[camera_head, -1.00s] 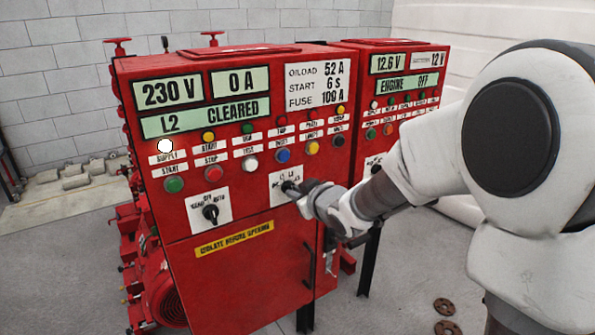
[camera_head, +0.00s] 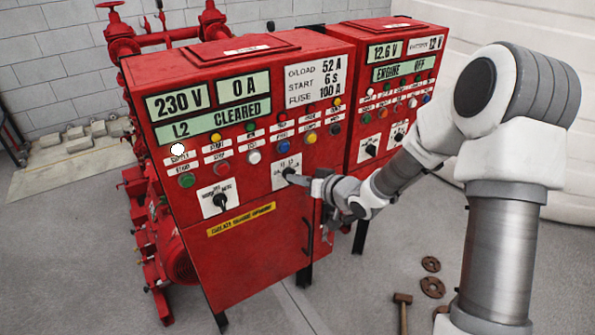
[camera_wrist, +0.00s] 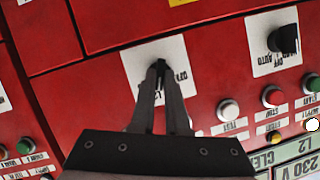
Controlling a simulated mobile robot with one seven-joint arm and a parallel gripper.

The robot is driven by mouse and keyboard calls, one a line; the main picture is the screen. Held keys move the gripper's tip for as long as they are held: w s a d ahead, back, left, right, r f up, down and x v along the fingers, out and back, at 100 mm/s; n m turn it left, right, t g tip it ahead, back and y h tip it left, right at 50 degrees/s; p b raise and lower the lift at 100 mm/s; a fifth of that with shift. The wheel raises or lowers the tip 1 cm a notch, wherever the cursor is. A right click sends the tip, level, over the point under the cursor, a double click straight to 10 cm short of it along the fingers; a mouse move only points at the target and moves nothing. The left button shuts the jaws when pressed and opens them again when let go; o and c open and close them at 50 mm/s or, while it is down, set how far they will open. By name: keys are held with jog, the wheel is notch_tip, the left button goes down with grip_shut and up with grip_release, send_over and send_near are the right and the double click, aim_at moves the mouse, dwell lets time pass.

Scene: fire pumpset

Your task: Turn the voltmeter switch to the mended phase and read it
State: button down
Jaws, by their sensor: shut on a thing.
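The voltmeter switch (camera_wrist: 158,68) is a black knob on a white plate (camera_head: 287,178) on the red panel (camera_head: 262,235). My gripper (camera_head: 292,177) is shut on it, its two fingers nearly together at the knob in the wrist view (camera_wrist: 160,72). The fingers hide most of the knob, so its pointer cannot be told. The voltmeter display (camera_head: 181,101) reads 230 V. The display beside it (camera_head: 244,88) reads 0 A. The line below (camera_head: 212,120) reads "L2 CLEARED".
The selector marked AUTO (camera_head: 220,201) is left of the switch. Buttons and lamps fill rows above, with the white supply lamp (camera_head: 178,149) lit. A second red panel (camera_head: 385,85) stands at right. A hammer (camera_head: 402,310) and rusty discs (camera_head: 432,286) lie on the floor.

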dwell(0.3)
jog(key=c, duration=0.9)
grip_release()
jog(key=shift+d, duration=0.1)
jog(key=p+v, duration=0.1)
jog(key=v, duration=1.6)
jog(key=shift+d, duration=0.2)
